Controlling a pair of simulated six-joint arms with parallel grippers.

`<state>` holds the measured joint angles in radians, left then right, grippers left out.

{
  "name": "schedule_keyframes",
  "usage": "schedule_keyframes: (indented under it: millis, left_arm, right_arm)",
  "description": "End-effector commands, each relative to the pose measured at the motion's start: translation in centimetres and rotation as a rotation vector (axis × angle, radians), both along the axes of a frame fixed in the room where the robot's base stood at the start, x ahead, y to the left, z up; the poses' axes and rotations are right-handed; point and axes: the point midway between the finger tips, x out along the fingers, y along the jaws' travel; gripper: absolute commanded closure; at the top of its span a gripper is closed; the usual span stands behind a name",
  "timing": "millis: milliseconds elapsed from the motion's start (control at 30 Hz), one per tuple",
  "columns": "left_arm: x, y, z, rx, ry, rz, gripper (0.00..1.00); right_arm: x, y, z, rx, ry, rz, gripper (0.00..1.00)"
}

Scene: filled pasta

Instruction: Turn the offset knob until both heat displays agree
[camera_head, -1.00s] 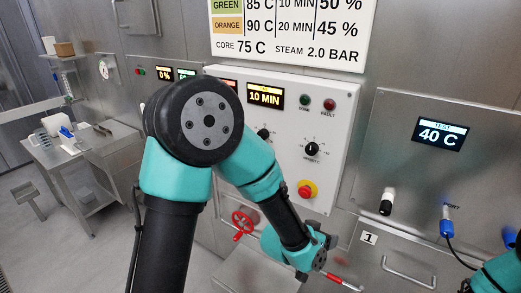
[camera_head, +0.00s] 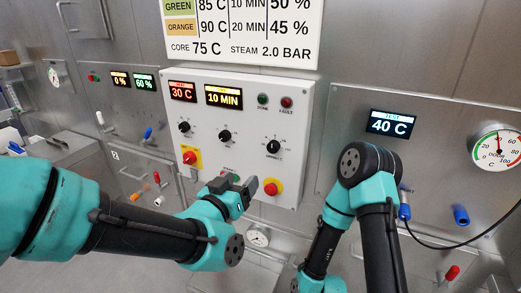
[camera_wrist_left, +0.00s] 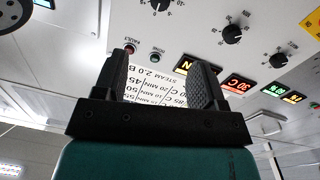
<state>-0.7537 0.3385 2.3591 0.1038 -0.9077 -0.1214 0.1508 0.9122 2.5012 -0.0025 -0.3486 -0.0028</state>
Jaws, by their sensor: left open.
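The red heat display (camera_head: 182,91) on the white panel (camera_head: 215,76) reads 30 C. The blue TEST display (camera_head: 392,123) on the right steel panel reads 40 C. The white panel carries a left black knob (camera_head: 184,127), a middle black knob (camera_head: 224,135) and a right black knob (camera_head: 273,146).
A cable (camera_head: 435,245) hangs below the TEST display. A round dial gauge (camera_head: 497,150) is at far right. The air before the knobs is clear.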

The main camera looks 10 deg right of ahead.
Motion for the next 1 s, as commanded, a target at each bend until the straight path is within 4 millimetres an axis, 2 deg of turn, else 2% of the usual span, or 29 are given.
schedule_keyframes:
  millis: [167,367,1000]
  left_arm:
    - [0.1,-0.1,-0.1,0.001,0.001,0.001,0.36]
    - [1.2,-1.0,-0.1,0.001,0.002,0.001,0.36]
    - [9.2,-7.7,-0.2,0.001,0.002,0.001,0.36]
  right_arm:
    - [0.0,0.0,0.0,0.000,0.000,0.000,0.24]
    - [0.0,0.0,0.0,0.000,0.000,0.001,0.24]
    - [0.0,0.0,0.0,0.000,0.000,0.001,0.24]
